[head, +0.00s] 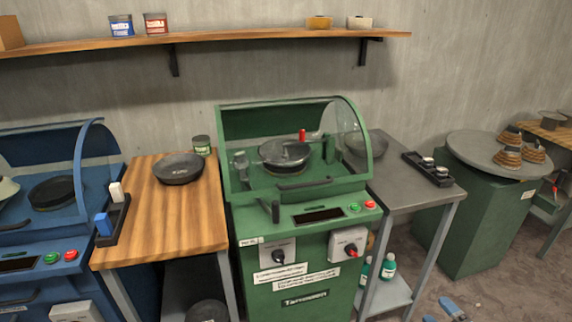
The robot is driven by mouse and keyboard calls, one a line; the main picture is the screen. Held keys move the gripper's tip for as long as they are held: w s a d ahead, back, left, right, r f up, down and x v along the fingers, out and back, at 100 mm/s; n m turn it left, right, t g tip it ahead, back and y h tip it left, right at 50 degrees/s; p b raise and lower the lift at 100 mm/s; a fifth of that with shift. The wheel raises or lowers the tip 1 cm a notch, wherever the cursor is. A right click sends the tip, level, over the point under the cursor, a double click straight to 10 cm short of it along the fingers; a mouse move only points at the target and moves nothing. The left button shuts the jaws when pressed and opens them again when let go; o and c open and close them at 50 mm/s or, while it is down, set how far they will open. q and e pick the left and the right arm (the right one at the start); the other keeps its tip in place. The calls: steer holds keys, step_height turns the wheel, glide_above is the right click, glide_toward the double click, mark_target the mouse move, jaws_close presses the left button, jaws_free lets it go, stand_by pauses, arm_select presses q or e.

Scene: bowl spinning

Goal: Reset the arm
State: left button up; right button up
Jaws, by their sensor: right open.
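My right gripper (441,312) shows only by its blue-grey fingertips at the bottom edge, right of the middle. The fingertips are apart, with nothing seen between them. It is low in front of the grey side table, apart from the machine. My left gripper is not in view. The green spinning machine (300,197) stands in the middle under a clear curved cover (352,125). Inside it a dark round bowl (285,153) sits beside a red-tipped part (302,135). Green and red buttons (362,206) are on its front.
A wooden table (200,222) with a dark bowl (178,168) stands left, beside a blue machine (52,210). A grey table (412,192) holds a black tray (428,168). A green pedestal (465,220) stands right. Bottles (388,267) sit on the low shelf.

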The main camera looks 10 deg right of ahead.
steer(key=w+d+r+n+y, duration=0.1)
steer(key=d+r+n, duration=0.25)
steer(key=d, duration=0.25)
steer(key=s+a+f+m+g+h, duration=0.1)
steer(key=s+a+f+m+g, duration=0.25)
steer(key=s+a+m, duration=0.55)
steer(key=s+a+f+m+g+h, duration=0.1)
steer(key=s+a+f+m+g, duration=0.45)
steer(key=a, duration=0.75)
steer(key=a+r+m+t, duration=0.1)
steer(key=a+r+m, duration=0.3)
steer(key=a, duration=1)
arm_select(q)
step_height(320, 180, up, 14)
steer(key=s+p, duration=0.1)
steer(key=p, duration=1.5)
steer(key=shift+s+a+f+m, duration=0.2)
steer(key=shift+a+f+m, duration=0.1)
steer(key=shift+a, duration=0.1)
arm_select(e)
step_height(320, 180, up, 14)
steer(key=s+d+n, duration=0.1)
steer(key=shift+s+d+t+y, duration=0.2)
steer(key=shift+s+t+y, duration=0.1)
steer(key=shift+t, duration=0.1)
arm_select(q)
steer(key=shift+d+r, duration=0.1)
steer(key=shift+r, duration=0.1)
